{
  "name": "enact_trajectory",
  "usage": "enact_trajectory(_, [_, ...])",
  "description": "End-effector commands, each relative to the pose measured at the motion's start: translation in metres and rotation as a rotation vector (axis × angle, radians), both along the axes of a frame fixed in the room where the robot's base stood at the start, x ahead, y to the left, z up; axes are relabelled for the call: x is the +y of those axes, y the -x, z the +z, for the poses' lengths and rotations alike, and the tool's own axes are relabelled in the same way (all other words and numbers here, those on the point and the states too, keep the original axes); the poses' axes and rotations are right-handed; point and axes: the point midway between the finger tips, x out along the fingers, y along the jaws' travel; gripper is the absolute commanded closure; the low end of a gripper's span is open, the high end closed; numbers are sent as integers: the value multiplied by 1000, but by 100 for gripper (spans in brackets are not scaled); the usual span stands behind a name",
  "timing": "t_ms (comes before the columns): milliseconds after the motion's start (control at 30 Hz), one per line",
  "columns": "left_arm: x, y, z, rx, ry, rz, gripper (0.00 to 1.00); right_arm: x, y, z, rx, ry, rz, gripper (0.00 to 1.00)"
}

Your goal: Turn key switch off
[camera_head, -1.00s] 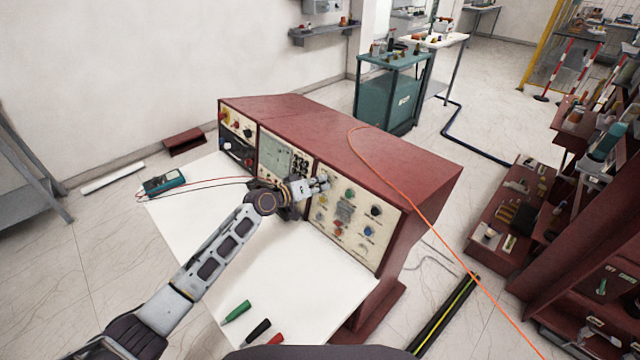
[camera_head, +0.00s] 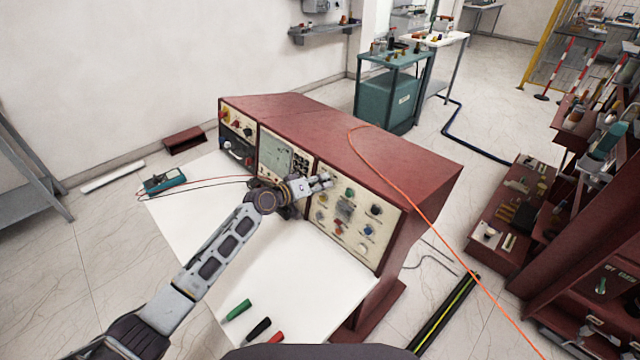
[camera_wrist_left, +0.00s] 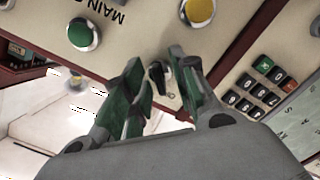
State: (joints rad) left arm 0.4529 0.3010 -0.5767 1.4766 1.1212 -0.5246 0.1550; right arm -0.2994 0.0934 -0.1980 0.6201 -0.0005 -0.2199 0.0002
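The key switch (camera_wrist_left: 157,73) is a small dark knob on the cream panel, seen between my left gripper's fingers in the left wrist view. My left gripper (camera_wrist_left: 158,70) has green-padded fingers spread on either side of it, with a gap visible. I cannot tell whether either finger touches the key. In the head view my left gripper (camera_head: 326,182) is at the upper left of the right-hand control panel (camera_head: 350,253) and hides the key switch there. My right gripper is not in view.
A green button (camera_wrist_left: 82,34) and a yellow button (camera_wrist_left: 198,11) flank the area, with a keypad (camera_wrist_left: 256,88) at right. The red console (camera_head: 410,165) has an orange cable (camera_head: 400,185) across it. A multimeter (camera_head: 165,181) and probes lie on the white worktop (camera_head: 320,285).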

Motion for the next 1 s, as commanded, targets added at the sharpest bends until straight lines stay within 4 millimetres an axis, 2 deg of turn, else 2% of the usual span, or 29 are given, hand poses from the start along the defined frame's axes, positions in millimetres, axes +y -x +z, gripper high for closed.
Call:
enact_trajectory(167, [0,0,0,-1,0,0,72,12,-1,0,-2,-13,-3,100])
enact_trajectory(467, [9,7,3,0,-1,1,72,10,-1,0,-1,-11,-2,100])
enact_trajectory(1000, [48,43,18,0,-2,0,72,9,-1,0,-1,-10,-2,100])
